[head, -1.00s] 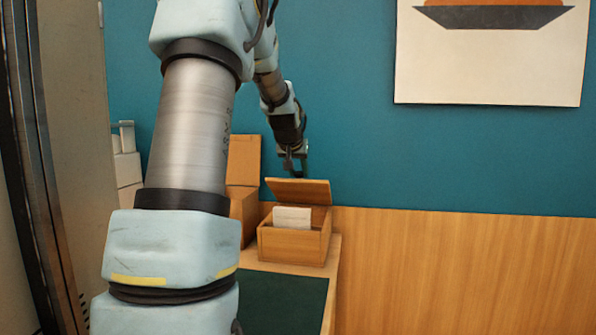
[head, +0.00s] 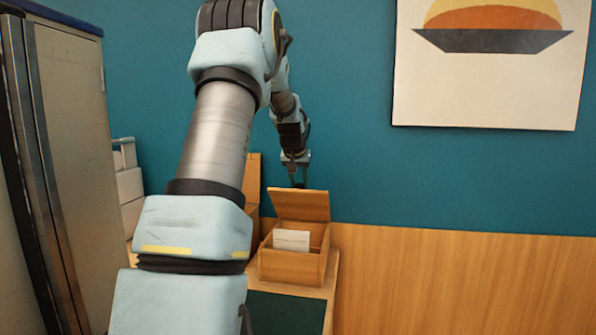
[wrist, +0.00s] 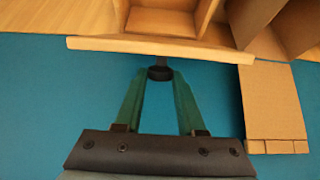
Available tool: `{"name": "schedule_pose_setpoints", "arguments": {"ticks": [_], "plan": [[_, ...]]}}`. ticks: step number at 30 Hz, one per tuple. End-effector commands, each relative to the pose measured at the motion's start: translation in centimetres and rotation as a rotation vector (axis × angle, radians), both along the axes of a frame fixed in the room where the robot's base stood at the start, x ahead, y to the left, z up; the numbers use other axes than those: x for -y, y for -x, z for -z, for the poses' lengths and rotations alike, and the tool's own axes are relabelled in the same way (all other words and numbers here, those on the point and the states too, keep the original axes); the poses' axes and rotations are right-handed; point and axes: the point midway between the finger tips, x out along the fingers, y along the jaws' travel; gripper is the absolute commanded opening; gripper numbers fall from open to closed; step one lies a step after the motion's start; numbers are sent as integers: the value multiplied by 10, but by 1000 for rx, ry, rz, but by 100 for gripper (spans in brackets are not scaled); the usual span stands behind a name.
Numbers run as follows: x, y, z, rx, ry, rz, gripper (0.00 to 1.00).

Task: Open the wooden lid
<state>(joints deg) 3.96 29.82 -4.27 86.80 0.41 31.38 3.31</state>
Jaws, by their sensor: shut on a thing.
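The wooden lid (head: 299,206) stands raised and tilted at the back of a small wooden box (head: 290,266) in the head view. The box's inside is partly visible, with a white card (head: 291,240) at its front. My gripper (head: 297,183) is behind the lid's upper part, its fingertips hard to make out there. In the wrist view, my gripper's green fingers (wrist: 160,76) are shut on a dark knob (wrist: 160,73) at the lid. The lid (wrist: 110,44) shows nearly edge-on there, with the open box above it in the picture.
A cardboard box with a raised flap (head: 252,178) stands left of the wooden box, partly hidden by my arm; its flap also shows in the wrist view (wrist: 270,100). A blue wall is close behind. A dark green mat (head: 285,312) lies in front.

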Motion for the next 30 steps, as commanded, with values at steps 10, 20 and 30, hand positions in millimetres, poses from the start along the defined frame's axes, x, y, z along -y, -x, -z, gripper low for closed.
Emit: {"name": "schedule_pose_setpoints", "arguments": {"ticks": [10,20,30], "plan": [[6,-29,-19,-164,-30,1,0],[9,-46,-19,-259,-48,1,0],[10,-50,-18,-286,-53,1,0]]}}
